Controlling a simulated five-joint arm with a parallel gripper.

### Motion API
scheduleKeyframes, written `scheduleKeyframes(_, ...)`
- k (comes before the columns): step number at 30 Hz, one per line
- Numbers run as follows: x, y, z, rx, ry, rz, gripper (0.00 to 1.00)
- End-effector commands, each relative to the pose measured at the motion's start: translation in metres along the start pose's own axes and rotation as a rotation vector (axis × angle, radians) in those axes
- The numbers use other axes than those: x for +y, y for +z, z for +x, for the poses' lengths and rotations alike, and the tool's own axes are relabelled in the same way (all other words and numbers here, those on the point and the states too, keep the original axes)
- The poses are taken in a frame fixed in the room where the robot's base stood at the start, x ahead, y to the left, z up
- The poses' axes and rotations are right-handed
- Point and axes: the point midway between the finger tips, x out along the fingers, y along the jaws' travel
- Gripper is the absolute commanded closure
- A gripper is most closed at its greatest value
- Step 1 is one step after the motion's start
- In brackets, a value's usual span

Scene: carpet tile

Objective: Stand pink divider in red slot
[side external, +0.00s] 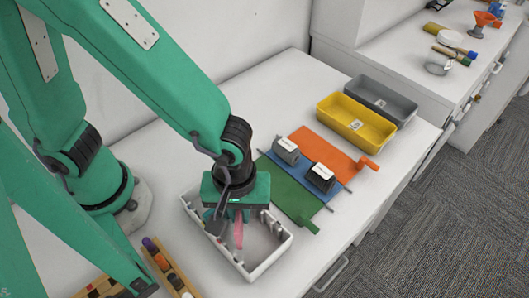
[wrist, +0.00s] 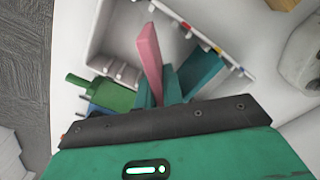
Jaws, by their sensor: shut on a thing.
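The pink divider (side external: 239,235) hangs tilted below my gripper (side external: 236,214), over or inside the white open tray (side external: 268,262). In the wrist view the pink divider (wrist: 149,56) stands out beyond the teal fingers of my gripper (wrist: 168,88), which is shut on it. The tray (wrist: 118,42) lies behind it, with notches and small coloured marks along one wall. A small red mark (wrist: 187,34) shows on that wall, to the right of the divider. The divider's lower end looks apart from that mark; I cannot tell whether it touches the tray.
Green (side external: 292,190), blue and orange (side external: 322,150) flat pieces lie right of the tray, with grey and black blocks (side external: 321,178) on them. Yellow (side external: 355,122) and grey bins stand behind. A wooden holder (side external: 168,268) sits lower left. The front right tabletop is clear.

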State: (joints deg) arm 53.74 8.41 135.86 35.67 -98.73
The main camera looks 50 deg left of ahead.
Motion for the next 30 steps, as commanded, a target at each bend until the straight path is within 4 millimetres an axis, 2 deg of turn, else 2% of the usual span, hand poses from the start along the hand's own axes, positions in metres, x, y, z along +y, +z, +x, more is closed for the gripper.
scheduleKeyframes(12, -0.001, 0.0, 0.032, 0.0, -0.003, 0.0, 1.0)
scheduleKeyframes(27, -0.001, 0.0, 0.037, 0.0, -0.002, 0.0, 1.0)
scheduleKeyframes(28, -0.001, 0.0, 0.037, 0.0, -0.001, 0.0, 0.87)
scheduleKeyframes(30, 0.0, 0.0, 0.037, 0.0, -0.001, 0.0, 0.74)
